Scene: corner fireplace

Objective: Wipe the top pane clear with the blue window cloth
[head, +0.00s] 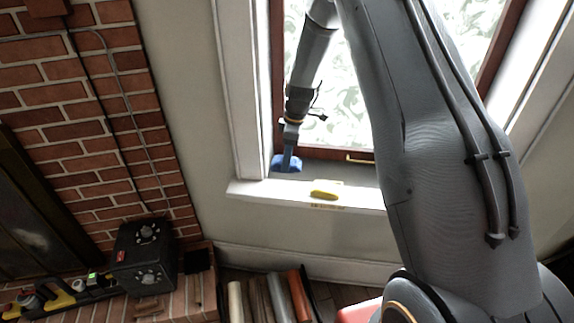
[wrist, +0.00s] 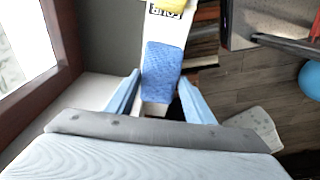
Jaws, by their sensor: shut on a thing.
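The blue window cloth (head: 278,164) is held at the end of my gripper (head: 289,158), just above the left part of the white window sill. In the wrist view the blue cloth (wrist: 162,72) lies between the two light blue fingers of my gripper (wrist: 159,77), which is shut on it. The window pane (head: 330,128) stands behind my arm in a dark red-brown frame and is covered with pale swirling smears. My arm hides much of the pane. In the wrist view only a bright strip of the pane (wrist: 28,35) shows at the left.
A yellow object (head: 324,195) lies on the sill (head: 255,191), right of the cloth. Below stand several rolls (head: 277,297). A black box (head: 146,257) stands on the brick hearth at left. A blue round thing (wrist: 310,76) is at the wrist view's right edge.

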